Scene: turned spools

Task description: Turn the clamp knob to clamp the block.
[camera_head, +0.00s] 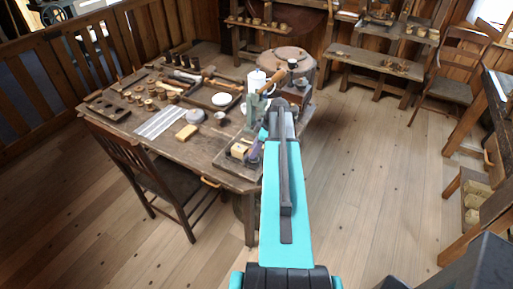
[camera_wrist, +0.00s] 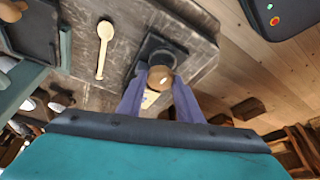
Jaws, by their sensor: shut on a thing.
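The clamp knob (camera_wrist: 160,79) is a round brown knob in front of a dark clamp part (camera_wrist: 160,50) in the wrist view. My gripper (camera_wrist: 160,92) has its two purple fingers on either side of the knob, shut on it. The pale block (camera_wrist: 150,99) shows only in part below the knob, between the fingers. In the head view, the yellowish block (camera_head: 239,150) sits on a board at the table's near right corner, with my gripper (camera_head: 256,148) just to its right. The knob is hidden there, and I cannot tell whether the jaw touches the block.
The wooden table (camera_head: 215,165) holds cups, spools, a tray (camera_head: 215,98) and a second wooden block (camera_head: 186,132). A green machine with a wooden handle (camera_head: 270,82) stands just behind my gripper. A chair (camera_head: 150,175) stands at the near side.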

